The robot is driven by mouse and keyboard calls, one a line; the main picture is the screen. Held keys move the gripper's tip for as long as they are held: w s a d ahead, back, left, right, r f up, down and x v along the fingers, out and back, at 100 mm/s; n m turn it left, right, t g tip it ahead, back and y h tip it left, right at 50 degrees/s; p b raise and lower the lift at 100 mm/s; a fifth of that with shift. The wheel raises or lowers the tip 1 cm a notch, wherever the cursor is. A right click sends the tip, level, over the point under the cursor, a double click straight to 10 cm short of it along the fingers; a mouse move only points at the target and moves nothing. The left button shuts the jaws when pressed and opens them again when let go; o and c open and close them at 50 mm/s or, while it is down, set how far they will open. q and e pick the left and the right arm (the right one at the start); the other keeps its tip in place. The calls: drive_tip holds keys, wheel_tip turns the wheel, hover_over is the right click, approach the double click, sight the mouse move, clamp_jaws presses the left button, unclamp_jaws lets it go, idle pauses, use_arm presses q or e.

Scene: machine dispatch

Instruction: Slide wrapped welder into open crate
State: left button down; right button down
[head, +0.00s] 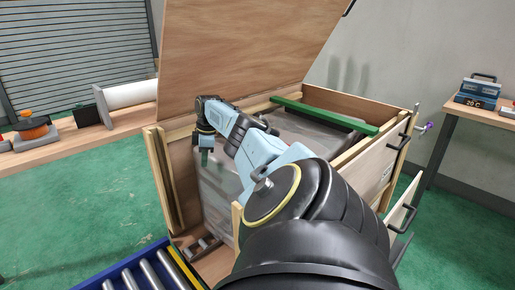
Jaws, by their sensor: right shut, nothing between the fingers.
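The open wooden crate (378,166) stands in the middle, its lid (240,55) raised at the back and its near-left side open. A large grey block in cloudy film, which looks like the wrapped welder (217,195), sits inside the crate. My right arm reaches over the block and hides much of it. My right gripper (204,158) points down at the block's left side, near the crate's open side. It is shut and empty; I cannot tell whether it touches the film. My left gripper is out of view.
A roller conveyor (125,272) with a blue frame ends at the crate's open side. A green bar (325,115) crosses the crate's top. A bench (75,138) with a white roll (130,93) stands left; another table (480,112) holds a blue case (477,92) at right.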

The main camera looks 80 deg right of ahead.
wheel_tip(320, 180, up, 9)
drive_tip(key=p, duration=0.7)
drive_tip(key=shift+p, duration=0.35)
